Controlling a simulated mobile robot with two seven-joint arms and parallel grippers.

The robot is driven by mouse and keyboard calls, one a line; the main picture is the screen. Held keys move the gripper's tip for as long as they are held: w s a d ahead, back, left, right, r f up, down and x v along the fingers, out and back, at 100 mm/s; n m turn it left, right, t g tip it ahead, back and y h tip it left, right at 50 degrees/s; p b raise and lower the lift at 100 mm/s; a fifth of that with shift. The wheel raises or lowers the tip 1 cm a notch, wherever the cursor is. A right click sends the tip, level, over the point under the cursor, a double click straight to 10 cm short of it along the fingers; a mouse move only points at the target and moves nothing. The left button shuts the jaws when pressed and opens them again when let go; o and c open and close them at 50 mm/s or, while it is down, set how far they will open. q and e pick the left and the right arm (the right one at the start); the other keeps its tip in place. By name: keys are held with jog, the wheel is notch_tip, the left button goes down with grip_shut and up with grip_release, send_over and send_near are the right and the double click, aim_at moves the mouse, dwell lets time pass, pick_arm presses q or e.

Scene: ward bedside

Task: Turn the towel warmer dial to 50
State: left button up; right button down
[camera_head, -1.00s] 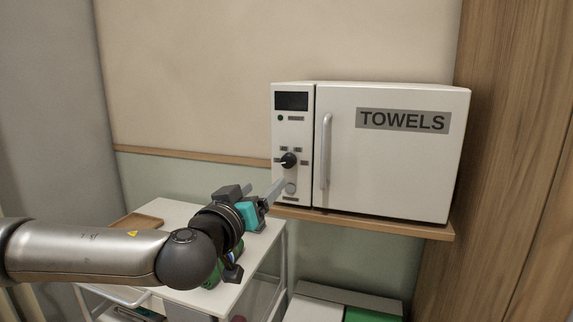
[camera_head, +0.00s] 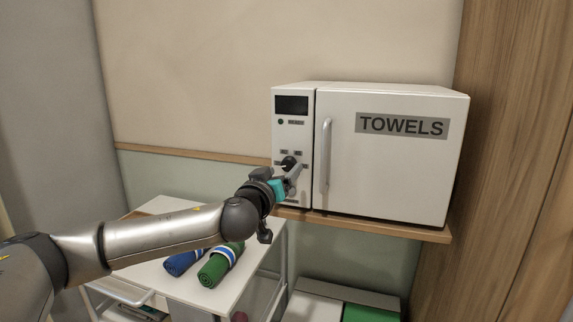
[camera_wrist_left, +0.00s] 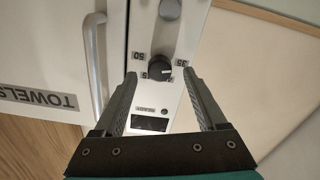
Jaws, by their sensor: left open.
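The towel warmer (camera_head: 385,95) is a white cabinet on a wooden shelf, marked TOWELS. Its black dial (camera_head: 288,161) sits on the narrow left panel, partly covered by my left gripper (camera_head: 293,174) in the head view. In the left wrist view, which shows the panel upside down, the dial (camera_wrist_left: 159,71) has labels around it, 50 at left and 35 at right. A pale pointer mark shows on its lower right, towards the 35 side. My left gripper (camera_wrist_left: 160,76) is open, its fingertips on either side of the dial, apart from it. My right gripper is out of view.
The door handle (camera_head: 325,154) stands upright just right of the panel. A round button (camera_wrist_left: 170,9) is near the dial. A white trolley (camera_head: 165,205) below holds a blue towel (camera_head: 183,262) and a green towel (camera_head: 220,266). A wood panel (camera_head: 515,150) closes the right side.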

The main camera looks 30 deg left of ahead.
aim_at(287, 167)
pick_arm(q)
jog(key=shift+x, duration=1.6)
jog(key=shift+c, duration=0.4)
grip_shut()
